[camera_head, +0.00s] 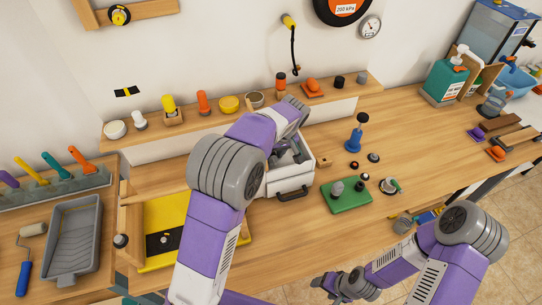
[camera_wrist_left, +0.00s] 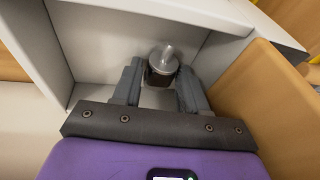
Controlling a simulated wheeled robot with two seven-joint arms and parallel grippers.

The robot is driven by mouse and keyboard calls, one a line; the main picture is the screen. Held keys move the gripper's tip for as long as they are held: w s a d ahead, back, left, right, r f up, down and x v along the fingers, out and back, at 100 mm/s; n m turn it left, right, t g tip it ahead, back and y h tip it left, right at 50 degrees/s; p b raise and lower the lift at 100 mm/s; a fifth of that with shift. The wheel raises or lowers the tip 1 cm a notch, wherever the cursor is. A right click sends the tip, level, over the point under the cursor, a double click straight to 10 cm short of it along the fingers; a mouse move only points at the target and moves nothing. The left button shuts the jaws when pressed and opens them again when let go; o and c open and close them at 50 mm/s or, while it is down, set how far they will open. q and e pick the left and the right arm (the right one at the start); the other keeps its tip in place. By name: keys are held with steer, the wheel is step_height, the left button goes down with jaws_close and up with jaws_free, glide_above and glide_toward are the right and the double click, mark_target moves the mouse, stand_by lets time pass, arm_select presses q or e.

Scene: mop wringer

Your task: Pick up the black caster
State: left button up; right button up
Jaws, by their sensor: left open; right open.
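A small object with a dark square body and a grey cylindrical stem, which looks like the black caster (camera_wrist_left: 162,66), stands in a pale box-like compartment (camera_wrist_left: 110,30) in the left wrist view. My left gripper (camera_wrist_left: 152,88) has a finger on each side of it, with gaps visible, so it is open around or just in front of the object. In the head view my left gripper (camera_head: 290,152) reaches into the white drawer unit (camera_head: 291,185) on the bench, and the caster is hidden there. My right gripper (camera_head: 322,284) is open and empty at the bottom, off the bench's front edge.
A yellow-and-black panel (camera_head: 165,222) lies left of my left arm. A wooden side wall (camera_wrist_left: 262,110) is close to the left gripper.

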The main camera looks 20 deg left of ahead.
arm_select(q)
steer(key=c, duration=0.7)
steer(key=shift+r, duration=0.15)
step_height(320, 180, up, 28)
steer(key=p, duration=0.8)
steer(key=shift+f, duration=0.2)
steer(key=shift+c, duration=0.2)
